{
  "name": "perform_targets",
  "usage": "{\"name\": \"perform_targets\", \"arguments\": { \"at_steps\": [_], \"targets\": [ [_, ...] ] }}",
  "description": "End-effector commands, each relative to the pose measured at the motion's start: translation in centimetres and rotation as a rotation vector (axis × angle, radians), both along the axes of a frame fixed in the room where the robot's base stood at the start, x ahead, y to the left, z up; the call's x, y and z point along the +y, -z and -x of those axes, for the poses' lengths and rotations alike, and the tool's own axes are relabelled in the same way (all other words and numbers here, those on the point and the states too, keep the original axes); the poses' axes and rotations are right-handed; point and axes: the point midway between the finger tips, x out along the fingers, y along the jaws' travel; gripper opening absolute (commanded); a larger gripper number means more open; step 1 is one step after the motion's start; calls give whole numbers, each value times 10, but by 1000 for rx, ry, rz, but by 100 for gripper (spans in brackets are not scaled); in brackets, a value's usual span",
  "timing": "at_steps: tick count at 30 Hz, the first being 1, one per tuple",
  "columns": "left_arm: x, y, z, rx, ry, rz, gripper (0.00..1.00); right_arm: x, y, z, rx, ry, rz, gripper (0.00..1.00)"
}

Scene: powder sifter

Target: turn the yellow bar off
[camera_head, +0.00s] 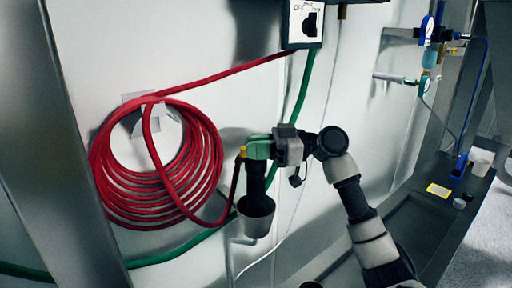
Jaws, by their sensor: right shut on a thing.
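A small yellow piece, which looks like the end of the yellow bar (242,153), shows at the wall in the middle of the head view, beside the red hose coil. My right gripper (256,149) comes in from the right and is shut at this spot, against the yellow piece. A green part shows there too; I cannot tell whether it belongs to the valve. The gripper hides most of the bar, so its angle cannot be read. A dark cup-shaped fitting (256,214) hangs just below. My left gripper is not in view.
A red hose (205,170) hangs coiled on the wall at left. A green hose (302,88) runs down behind my arm. A switch box (303,22) is above. Gauge fittings (427,50) and a dark bench with a yellow label (438,190) are at right.

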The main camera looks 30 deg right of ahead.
Motion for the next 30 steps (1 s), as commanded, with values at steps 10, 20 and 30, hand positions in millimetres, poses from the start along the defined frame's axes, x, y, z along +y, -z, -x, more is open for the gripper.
{"name": "perform_targets", "arguments": {
  "at_steps": [10,20,30],
  "targets": [
    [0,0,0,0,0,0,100,0,-1,0,-2,0,-1,0],
    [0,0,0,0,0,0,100,0,-1,0,-2,0,-1,32],
    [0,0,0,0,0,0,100,0,0,0,0,0,-1,44]
  ]
}}
